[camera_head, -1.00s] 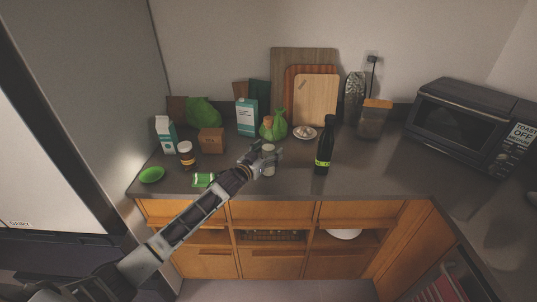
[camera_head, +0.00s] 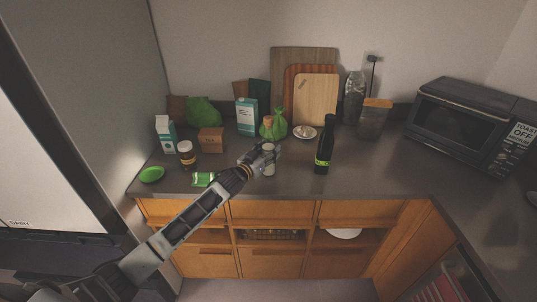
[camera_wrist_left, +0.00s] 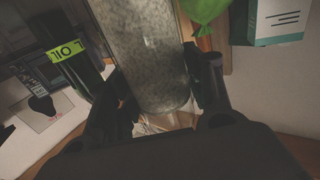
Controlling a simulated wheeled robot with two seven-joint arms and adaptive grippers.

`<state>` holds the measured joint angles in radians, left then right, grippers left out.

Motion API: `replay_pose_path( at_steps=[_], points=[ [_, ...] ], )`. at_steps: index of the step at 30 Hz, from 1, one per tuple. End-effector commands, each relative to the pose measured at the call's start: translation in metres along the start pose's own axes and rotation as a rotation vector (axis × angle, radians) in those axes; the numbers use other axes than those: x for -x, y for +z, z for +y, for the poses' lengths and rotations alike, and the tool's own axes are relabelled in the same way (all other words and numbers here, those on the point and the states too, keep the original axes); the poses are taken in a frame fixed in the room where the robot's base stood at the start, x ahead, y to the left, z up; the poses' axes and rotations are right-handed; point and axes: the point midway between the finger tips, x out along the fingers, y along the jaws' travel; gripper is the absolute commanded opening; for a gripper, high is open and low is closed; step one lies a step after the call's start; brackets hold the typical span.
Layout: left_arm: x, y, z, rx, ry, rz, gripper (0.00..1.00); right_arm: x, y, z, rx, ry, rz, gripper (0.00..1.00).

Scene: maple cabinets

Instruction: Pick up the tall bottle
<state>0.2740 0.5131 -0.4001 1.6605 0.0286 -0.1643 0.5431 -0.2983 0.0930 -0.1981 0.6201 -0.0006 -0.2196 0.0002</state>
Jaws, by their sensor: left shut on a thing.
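A tall dark bottle with a yellow-green band (camera_head: 324,148) stands upright on the counter, right of my left gripper. In the left wrist view the dark bottle (camera_wrist_left: 75,55) lies at the left, outside the fingers. My left gripper (camera_head: 269,154) is shut on a pale speckled glass cylinder (camera_head: 269,169). In the left wrist view the cylinder (camera_wrist_left: 148,60) fills the space between the two fingers. Its far end runs out of that view, and the fingers cover part of it in the head view. My right gripper is not in view.
Behind the gripper are a green bag (camera_head: 280,124) and a teal-white carton (camera_head: 247,117). A small plate (camera_head: 304,132) lies near the cutting boards (camera_head: 316,98). A brown-lidded jar (camera_head: 186,153) and green packet (camera_head: 202,180) are left.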

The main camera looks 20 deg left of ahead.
Motion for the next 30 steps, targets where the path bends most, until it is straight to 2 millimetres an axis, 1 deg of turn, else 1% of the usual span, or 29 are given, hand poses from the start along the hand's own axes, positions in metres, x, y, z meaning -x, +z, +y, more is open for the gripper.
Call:
replay_pose_path(
  at_steps=[1,2,9,13,16,23,27,30],
  points=[
    [0.0,0.0,0.0,0.0,0.0,0.0,0.14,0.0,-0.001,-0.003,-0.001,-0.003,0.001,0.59],
    [0.0,0.0,0.0,0.0,0.0,0.0,0.11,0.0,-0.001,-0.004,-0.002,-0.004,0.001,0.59],
    [0.0,-0.002,0.0,-0.001,0.0,0.003,0.11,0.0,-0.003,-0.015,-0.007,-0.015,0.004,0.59],
    [0.0,-0.006,0.0,-0.001,0.001,0.005,0.11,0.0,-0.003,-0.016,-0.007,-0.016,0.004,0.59],
    [-0.001,-0.013,0.0,-0.002,0.0,0.005,0.11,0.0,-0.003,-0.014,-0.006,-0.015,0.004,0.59],
    [0.0,-0.04,0.0,-0.002,0.001,0.007,0.11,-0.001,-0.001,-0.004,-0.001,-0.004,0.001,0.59],
    [0.0,-0.061,0.0,-0.003,0.001,0.008,0.11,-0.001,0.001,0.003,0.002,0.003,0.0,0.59],
    [0.0,-0.074,0.0,-0.003,0.001,0.007,0.11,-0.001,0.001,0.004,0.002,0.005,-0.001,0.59]
  ],
)
